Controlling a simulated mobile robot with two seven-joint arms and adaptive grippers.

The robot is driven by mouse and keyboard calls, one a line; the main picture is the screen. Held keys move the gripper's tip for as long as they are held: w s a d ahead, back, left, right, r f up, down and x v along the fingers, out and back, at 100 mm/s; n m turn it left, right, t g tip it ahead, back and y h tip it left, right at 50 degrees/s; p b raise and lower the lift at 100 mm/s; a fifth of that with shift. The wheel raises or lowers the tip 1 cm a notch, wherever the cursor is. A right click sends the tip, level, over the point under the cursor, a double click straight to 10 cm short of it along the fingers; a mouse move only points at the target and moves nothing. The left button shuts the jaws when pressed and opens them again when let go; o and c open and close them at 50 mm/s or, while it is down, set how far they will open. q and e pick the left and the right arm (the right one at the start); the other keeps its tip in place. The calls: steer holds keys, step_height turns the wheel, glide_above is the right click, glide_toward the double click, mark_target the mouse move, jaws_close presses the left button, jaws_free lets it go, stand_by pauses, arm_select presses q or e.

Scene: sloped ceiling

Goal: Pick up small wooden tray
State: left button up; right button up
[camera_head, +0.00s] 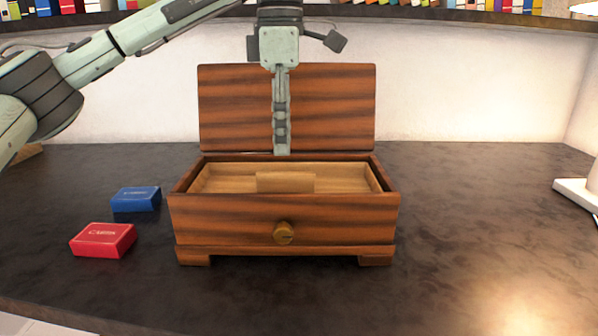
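A dark striped wooden box (232,220) with a round knob stands on the dark table, its lid (335,105) raised at the back. The small wooden tray (230,178), of lighter wood, sits inside the box at the top, with a raised piece (286,182) at its middle. My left gripper (282,152) points straight down over the back of the box, in front of the lid. It is seen edge-on, so its opening cannot be judged. Its tip appears just above the tray's back edge; contact cannot be told. My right gripper is not in view.
A red card box (103,240) and a blue card box (136,199) lie on the table left of the wooden box. A white object (578,192) stands at the right edge. The table (470,220) is clear right of the box. Shelves of books run along the top.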

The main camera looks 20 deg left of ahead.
mark_target(285, 174)
arm_select(q)
steer(key=shift+w+f, duration=0.1)
steer(key=shift+w, duration=0.15)
step_height(285, 174, down, 7)
steer(key=shift+f, duration=0.2)
steer(key=shift+w, duration=0.1)
jaws_close()
